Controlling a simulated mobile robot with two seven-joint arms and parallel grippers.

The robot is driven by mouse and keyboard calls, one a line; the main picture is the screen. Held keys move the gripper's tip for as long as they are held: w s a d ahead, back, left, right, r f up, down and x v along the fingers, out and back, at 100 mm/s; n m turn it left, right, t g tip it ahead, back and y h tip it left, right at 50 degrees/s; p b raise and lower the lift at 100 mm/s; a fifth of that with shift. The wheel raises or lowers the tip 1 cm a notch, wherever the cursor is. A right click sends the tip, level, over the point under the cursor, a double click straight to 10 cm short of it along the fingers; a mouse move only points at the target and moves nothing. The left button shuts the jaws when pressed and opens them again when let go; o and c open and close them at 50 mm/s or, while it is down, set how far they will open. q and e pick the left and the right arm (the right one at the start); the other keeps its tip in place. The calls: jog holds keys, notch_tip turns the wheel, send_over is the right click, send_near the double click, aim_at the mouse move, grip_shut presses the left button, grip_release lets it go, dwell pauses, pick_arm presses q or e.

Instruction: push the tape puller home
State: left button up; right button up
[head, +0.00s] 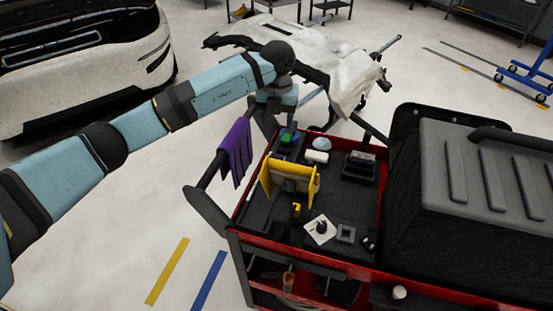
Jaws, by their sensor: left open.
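My left arm reaches in from the left and bends down over the far end of the red tool cart (310,258). My left gripper (287,130) is small and dark there, open, just above or beside a small green-topped item (288,138); I cannot tell whether they touch. I cannot tell for sure which item is the tape puller. A yellow upright holder (288,178) stands on the black cart top. In front of it a small dark tool (321,227) sits on a white square. My right gripper is out of view.
A purple cloth (236,152) hangs on the cart's left handle. A white dome (322,144), a white block (317,157) and a dark box (359,167) stand on the cart top. A large black case (480,190) fills the right. A draped panel (345,75) lies behind.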

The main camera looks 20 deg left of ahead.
aim_at(277, 157)
pick_arm(q)
notch_tip(277, 157, down, 13)
jog(key=shift+f, duration=0.2)
dwell(0.3)
grip_shut()
jog(key=w+b, duration=0.2)
jog(key=w, duration=0.2)
jog(key=shift+f, duration=0.2)
jog(key=shift+w+r+b, duration=0.1)
jog(key=shift+w+b, duration=0.1)
jog(key=shift+b, duration=0.1)
jog(key=shift+r, duration=0.2)
jog(key=shift+c, duration=1.4)
grip_release()
jog(key=shift+o, duration=1.4)
jog(key=shift+w+f, duration=0.1)
